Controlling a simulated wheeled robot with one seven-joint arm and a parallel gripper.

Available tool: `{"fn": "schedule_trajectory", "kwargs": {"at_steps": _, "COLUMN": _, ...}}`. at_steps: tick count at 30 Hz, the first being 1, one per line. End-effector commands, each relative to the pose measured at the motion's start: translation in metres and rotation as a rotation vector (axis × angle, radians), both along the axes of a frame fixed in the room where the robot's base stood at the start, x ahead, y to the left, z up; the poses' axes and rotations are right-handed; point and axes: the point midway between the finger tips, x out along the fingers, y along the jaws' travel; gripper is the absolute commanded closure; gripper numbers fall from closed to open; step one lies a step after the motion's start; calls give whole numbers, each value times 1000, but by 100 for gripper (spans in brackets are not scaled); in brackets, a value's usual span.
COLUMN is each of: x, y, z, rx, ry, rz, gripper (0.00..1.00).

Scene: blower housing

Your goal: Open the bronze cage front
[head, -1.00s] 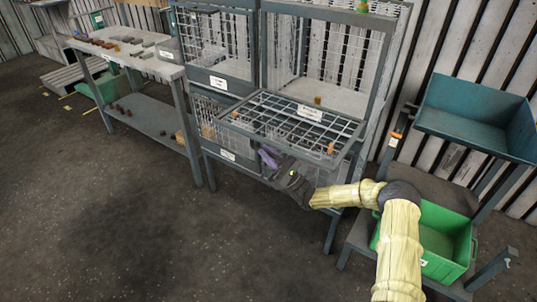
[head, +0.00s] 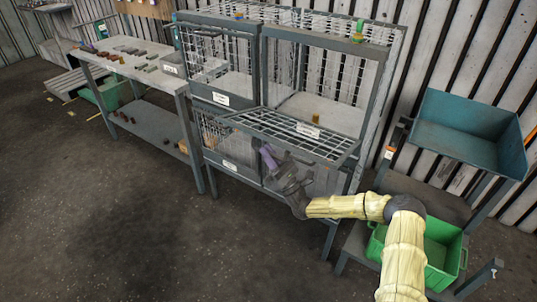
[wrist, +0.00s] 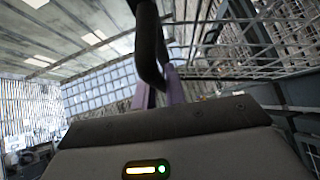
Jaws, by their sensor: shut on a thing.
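A mesh cage front (head: 285,133) stands out from the cabinet's right side, close to level; it looks grey rather than bronze. A white label (head: 307,130) beside it is too small to read. My gripper (head: 266,153) is just under its outer edge. In the wrist view, the purple fingers of my gripper (wrist: 160,88) are shut on a dark curved bar (wrist: 150,45), which looks like the front's handle. The contact itself is hidden in the head view.
The upper right bay (head: 325,108) is open, with a small orange thing (head: 318,116) inside. A blue tray (head: 470,130) and a green crate (head: 443,250) stand at the right, near my arm. A table (head: 140,70) with parts stands left. The floor in front is clear.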

Motion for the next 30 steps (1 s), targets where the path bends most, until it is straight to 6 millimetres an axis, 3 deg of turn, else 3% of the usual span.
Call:
{"fn": "schedule_trajectory", "kwargs": {"at_steps": 1, "x": 1, "y": -1, "z": 7, "rx": 8, "ry": 7, "rz": -3, "gripper": 100}}
{"fn": "schedule_trajectory", "kwargs": {"at_steps": 12, "x": 1, "y": -1, "z": 6, "rx": 13, "ry": 18, "rz": -3, "gripper": 100}}
{"fn": "schedule_trajectory", "kwargs": {"at_steps": 13, "x": 1, "y": -1, "z": 6, "rx": 13, "ry": 18, "rz": -3, "gripper": 86}}
{"fn": "schedule_trajectory", "kwargs": {"at_steps": 16, "x": 1, "y": -1, "z": 6, "rx": 13, "ry": 18, "rz": -3, "gripper": 66}}
{"fn": "schedule_trajectory", "kwargs": {"at_steps": 25, "x": 1, "y": -2, "z": 5, "rx": 12, "ry": 18, "rz": -2, "gripper": 66}}
{"fn": "schedule_trajectory", "kwargs": {"at_steps": 30, "x": -5, "y": -11, "z": -7, "rx": 13, "ry": 18, "rz": -4, "gripper": 66}}
